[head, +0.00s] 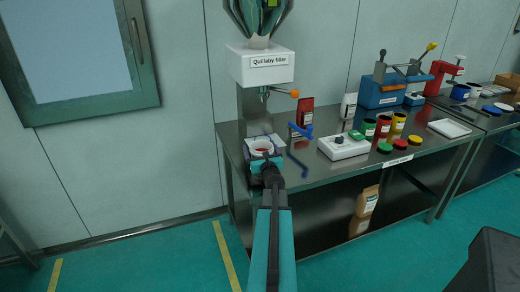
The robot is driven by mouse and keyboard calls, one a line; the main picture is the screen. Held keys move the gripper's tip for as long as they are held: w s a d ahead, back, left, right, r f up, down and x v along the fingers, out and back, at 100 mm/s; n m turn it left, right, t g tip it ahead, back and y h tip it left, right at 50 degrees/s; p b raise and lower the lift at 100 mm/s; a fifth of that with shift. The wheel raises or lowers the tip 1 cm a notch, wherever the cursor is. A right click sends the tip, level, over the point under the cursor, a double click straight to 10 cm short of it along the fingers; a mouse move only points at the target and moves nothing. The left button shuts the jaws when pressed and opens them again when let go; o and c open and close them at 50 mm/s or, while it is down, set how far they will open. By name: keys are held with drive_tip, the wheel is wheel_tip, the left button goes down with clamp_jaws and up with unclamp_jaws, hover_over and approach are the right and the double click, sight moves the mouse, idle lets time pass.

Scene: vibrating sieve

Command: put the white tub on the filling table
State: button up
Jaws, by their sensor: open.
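The white tub (261,146) appears small at the left end of the steel table, below the nozzle of the Quillaby filler (262,67). A red patch shows at its top. My gripper (264,158) is open, with its jaws at the near side of the tub. My gripper hides the tub's lower part, so I cannot tell whether the tub touches the surface under it. The steel table (335,165) bears a front label too small to read; I cannot tell whether it is the filling table.
A white box with a knob (342,147) stands right of my gripper. Beyond it are several coloured jars and lids (384,147), a blue machine (385,92) and a white tray (449,128). A brown bag (367,202) stands on the lower shelf. A dark block (487,262) is at the lower right.

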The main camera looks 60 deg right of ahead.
drive_tip(key=shift+s+r, duration=0.1)
drive_tip(key=shift+r, duration=0.05)
drive_tip(key=shift+b+v, duration=0.8)
drive_tip(key=shift+v, duration=3.8)
drive_tip(key=shift+r+p, duration=0.15)
drive_tip(key=shift+p, duration=0.7)
drive_tip(key=shift+a+p, duration=0.1)
drive_tip(key=shift+p, duration=0.2)
drive_tip(key=p+v, duration=0.2)
drive_tip(key=p, duration=0.4)
drive_tip(key=shift+s, duration=0.1)
drive_tip(key=shift+s+a+p, duration=0.15)
drive_tip(key=shift+p, duration=0.15)
